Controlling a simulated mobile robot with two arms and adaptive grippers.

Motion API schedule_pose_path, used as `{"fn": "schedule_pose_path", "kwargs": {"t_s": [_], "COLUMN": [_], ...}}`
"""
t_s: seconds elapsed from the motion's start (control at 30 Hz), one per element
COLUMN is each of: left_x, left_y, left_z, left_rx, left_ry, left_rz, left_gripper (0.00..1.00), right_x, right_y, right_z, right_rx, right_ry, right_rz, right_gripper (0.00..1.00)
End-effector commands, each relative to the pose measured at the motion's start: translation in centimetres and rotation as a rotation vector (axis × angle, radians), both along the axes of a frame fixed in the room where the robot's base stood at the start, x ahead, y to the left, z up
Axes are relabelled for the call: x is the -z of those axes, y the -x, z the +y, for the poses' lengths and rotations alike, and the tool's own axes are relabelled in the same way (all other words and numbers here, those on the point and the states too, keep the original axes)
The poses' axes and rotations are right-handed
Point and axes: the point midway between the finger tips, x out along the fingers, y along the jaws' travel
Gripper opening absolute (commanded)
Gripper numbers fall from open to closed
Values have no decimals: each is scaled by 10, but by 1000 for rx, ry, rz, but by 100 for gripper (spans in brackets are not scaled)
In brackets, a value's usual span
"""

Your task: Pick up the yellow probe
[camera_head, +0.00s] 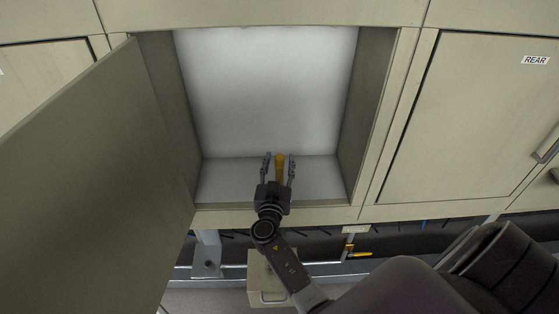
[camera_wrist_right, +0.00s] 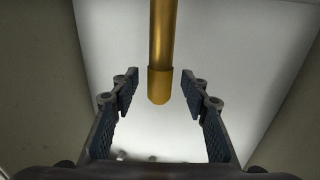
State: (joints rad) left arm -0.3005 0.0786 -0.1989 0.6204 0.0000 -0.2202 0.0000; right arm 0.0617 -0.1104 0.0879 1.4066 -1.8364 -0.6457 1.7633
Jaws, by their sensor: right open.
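The yellow probe (camera_head: 280,166) stands inside the open cabinet compartment, between the fingers of my right gripper (camera_head: 279,164) in the head view. In the right wrist view the yellow probe (camera_wrist_right: 160,55) comes down from the top edge and its blunt end shows in the gap between the fingers. My right gripper (camera_wrist_right: 158,95) is open, with a visible gap on both sides of the probe. The far end of the probe is outside the wrist view. My left gripper is not in view.
The compartment has a pale back wall (camera_head: 268,85) and side walls close on both sides. Its door (camera_head: 95,185) stands open at the left. A closed door marked REAR (camera_head: 465,120) is at the right. A drawer-like box (camera_head: 264,282) and a yellow-handled valve (camera_head: 358,254) sit below.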

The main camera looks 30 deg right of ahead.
Motion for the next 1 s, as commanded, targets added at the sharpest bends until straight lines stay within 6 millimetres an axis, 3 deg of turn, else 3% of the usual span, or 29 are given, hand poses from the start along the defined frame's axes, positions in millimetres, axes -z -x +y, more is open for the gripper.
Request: {"fn": "schedule_pose_path", "kwargs": {"t_s": [0.3, 0.7, 1.0], "left_x": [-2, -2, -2], "left_y": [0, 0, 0], "left_z": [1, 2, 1], "left_rx": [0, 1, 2], "left_ry": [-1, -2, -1], "left_rz": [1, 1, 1], "left_gripper": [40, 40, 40], "right_x": [1, 1, -1], "right_y": [-4, -4, -5], "right_z": [-4, -4, -4], "right_rx": [0, 0, 0], "right_ry": [0, 0, 0], "right_rz": [1, 1, 0], "right_gripper": [42, 0, 0]}}
